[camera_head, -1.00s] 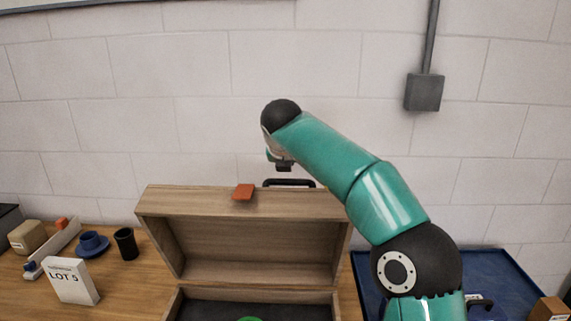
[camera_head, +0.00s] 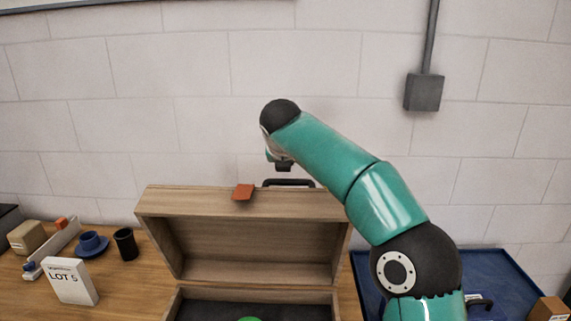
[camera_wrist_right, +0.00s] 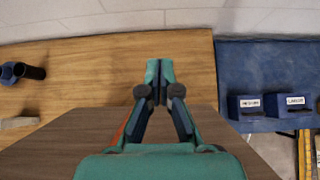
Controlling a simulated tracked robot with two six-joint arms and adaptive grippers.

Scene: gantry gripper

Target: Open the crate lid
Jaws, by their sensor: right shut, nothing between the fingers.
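The wooden crate (camera_head: 182,304) stands on the table with its lid (camera_head: 260,242) swung up and tilted back, so the hollow inside of the lid faces me. An orange tab (camera_head: 243,192) sits on the lid's upper edge, and a dark handle (camera_head: 290,182) shows just behind that edge. Something green (camera_head: 249,319) shows in the crate's dark interior. My right gripper (camera_wrist_right: 153,70) is shut and empty, above and behind the raised lid; the lid (camera_wrist_right: 75,140) lies under it in the right wrist view. In the head view its fingers are mostly hidden. My left gripper is not in view.
Left of the crate are a white LOT 5 box (camera_head: 72,282), a dark cup (camera_head: 126,243) and a blue cup on a saucer (camera_head: 92,244). A blue mat or tray (camera_head: 510,275) lies right. Two labelled blue bins (camera_wrist_right: 247,106) show there in the wrist view.

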